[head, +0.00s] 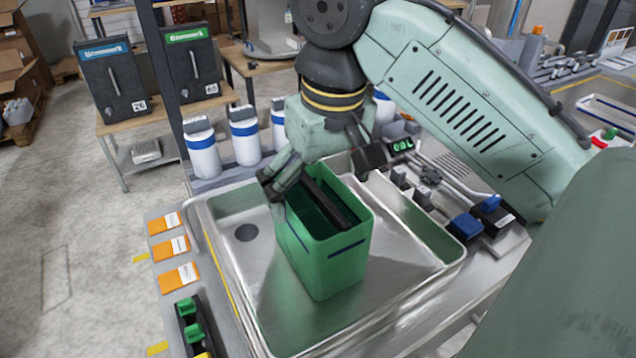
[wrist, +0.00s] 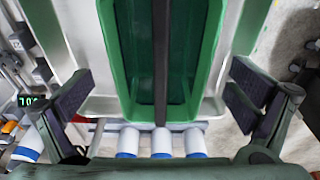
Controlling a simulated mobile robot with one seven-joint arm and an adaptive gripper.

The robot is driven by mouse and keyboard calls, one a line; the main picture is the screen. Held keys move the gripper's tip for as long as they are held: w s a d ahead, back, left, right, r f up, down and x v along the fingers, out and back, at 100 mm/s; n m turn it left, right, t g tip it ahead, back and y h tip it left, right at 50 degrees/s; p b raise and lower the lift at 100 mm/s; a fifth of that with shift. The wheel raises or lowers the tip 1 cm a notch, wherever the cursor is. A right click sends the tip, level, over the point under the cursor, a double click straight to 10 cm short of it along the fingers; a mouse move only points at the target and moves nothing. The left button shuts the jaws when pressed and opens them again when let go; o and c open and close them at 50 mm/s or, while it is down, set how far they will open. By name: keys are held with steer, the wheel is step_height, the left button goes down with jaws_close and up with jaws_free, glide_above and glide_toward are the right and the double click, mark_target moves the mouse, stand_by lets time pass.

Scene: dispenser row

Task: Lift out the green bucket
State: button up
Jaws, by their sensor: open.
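The green bucket (head: 335,262) stands upright in a steel basin (head: 408,302), with a dark stripe on its side and a dark bar across its open top. In the wrist view the bucket (wrist: 118,65) fills the upper middle, and its dark bar (wrist: 160,60) runs up the centre of the picture. My gripper (head: 317,174) is open over the rear part of the bucket's top. In the wrist view my gripper (wrist: 160,90) has its fingers spread wide on either side of the bar, touching nothing that I can make out. Part of the bucket's rear rim is hidden by my gripper in the head view.
White bottles with blue bands (head: 245,138) stand close behind the basin. A drain hole (head: 246,232) is left of the bucket. Orange-and-white cards (head: 172,248) lie along the left ledge. Valves and a blue-topped block (head: 466,226) line the right side. The basin floor around the bucket is clear.

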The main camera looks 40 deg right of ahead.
steer(key=f+b, duration=0.2)
steer(key=f, duration=0.1)
steer(key=f+b, duration=0.1)
steer(key=b, duration=0.1)
steer(key=shift+w+f, duration=0.3)
steer(key=shift+w, duration=0.05)
steer(key=shift+c, duration=0.4)
steer(key=shift+r, duration=0.1)
steer(key=c, duration=2)
steer(key=shift+o, duration=0.2)
steer(key=shift+r, duration=0.1)
step_height(320, 180, up, 8)
steer(key=p, duration=0.6)
steer(key=shift+r, duration=0.9)
steer(key=shift+r, duration=0.1)
